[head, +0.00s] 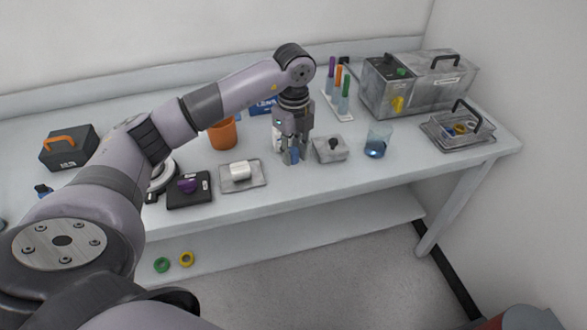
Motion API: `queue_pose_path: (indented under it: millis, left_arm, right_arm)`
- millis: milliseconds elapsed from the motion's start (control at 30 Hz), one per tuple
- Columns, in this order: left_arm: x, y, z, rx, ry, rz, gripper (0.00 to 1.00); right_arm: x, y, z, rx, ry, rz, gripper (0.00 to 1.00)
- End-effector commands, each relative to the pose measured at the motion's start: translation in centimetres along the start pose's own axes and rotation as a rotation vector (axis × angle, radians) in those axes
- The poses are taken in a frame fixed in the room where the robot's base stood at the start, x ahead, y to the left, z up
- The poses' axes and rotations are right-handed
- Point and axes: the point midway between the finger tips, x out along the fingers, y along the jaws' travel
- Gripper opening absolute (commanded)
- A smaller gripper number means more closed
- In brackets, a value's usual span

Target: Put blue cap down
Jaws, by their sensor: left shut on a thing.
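My left gripper (292,157) points straight down over the table, between a grey tray and a small grey box. It is shut on the blue cap (294,154), which shows as a small blue patch between the fingertips. The fingers hide most of the cap, and I cannot tell whether it touches the table. My right gripper is not in this view.
A grey tray with a white block (239,171) stands left of the gripper. A grey box with a dark knob (331,149) and a glass beaker (377,144) stand to its right. An orange cup (223,134) is behind left. The table's front right (400,172) is clear.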

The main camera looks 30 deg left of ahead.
Motion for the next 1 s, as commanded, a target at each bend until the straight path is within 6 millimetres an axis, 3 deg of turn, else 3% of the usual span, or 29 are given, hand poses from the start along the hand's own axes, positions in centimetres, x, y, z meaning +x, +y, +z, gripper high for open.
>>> queue_pose_path:
  millis: [500, 933, 967, 1000]
  left_arm:
    - [6.3, 0.0, 0.0, 0.000, 0.001, 0.001, 0.16]
    - [7.2, -0.1, 0.0, 0.001, 0.000, -0.001, 0.16]
    - [7.2, -0.1, 0.0, 0.001, 0.000, -0.002, 0.25]
    - [7.1, -0.1, 0.0, 0.001, 0.000, -0.002, 0.28]
  right_arm:
    - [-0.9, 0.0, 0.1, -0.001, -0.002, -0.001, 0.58]
    - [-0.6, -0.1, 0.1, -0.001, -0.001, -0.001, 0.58]
    - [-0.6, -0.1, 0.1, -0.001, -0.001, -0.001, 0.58]
    - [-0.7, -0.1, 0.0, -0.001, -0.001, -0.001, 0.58]
